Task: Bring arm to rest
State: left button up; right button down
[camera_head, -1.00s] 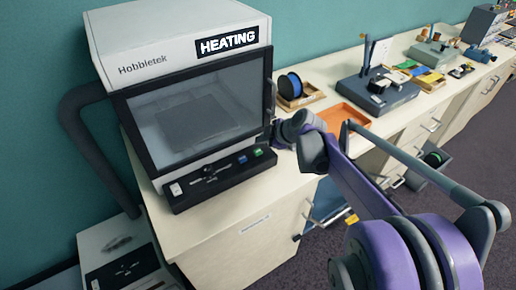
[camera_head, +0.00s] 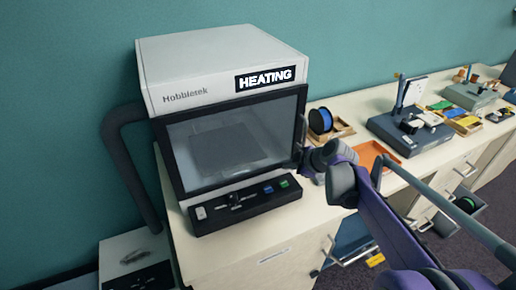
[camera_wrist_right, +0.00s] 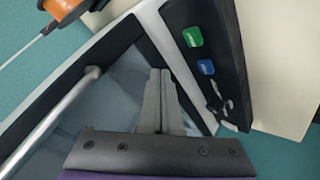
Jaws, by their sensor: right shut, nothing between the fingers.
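My right gripper (camera_head: 297,163) is at the right front edge of the white-and-black heating machine (camera_head: 205,60), close to its door handle (camera_head: 303,132). In the right wrist view the gripper's two grey fingers (camera_wrist_right: 160,78) are together with nothing between them. They point across the machine's glass door (camera_wrist_right: 115,85), beside the silver handle bar (camera_wrist_right: 50,120). I cannot tell whether they touch the door. The door looks closed in the head view. My right arm comes in from the lower right. My left gripper is out of view.
Green (camera_head: 284,183) and blue (camera_head: 268,189) buttons sit on the machine's lower panel. A blue spool (camera_head: 320,120) and an orange tray (camera_head: 372,157) stand to its right. Open drawers (camera_head: 343,250) jut from the bench front. Floor (camera_head: 470,245) shows at right.

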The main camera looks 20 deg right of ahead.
jog(key=s+a+f+m+g, duration=0.2)
jog(key=s+a+m, duration=0.3)
jog(key=s+a, duration=0.6)
jog(key=s+a+f+m+h, duration=0.1)
jog(key=s+a+f+m, duration=0.1)
jog(key=s, duration=0.5)
jog(key=s+a+f+m+g+h, duration=0.1)
jog(key=s+a+f+m, duration=0.1)
jog(key=s+f+m, duration=0.2)
jog(key=s, duration=0.3)
jog(key=shift+a+m, duration=0.3)
jog(key=shift+m, duration=0.1)
dwell(5.1)
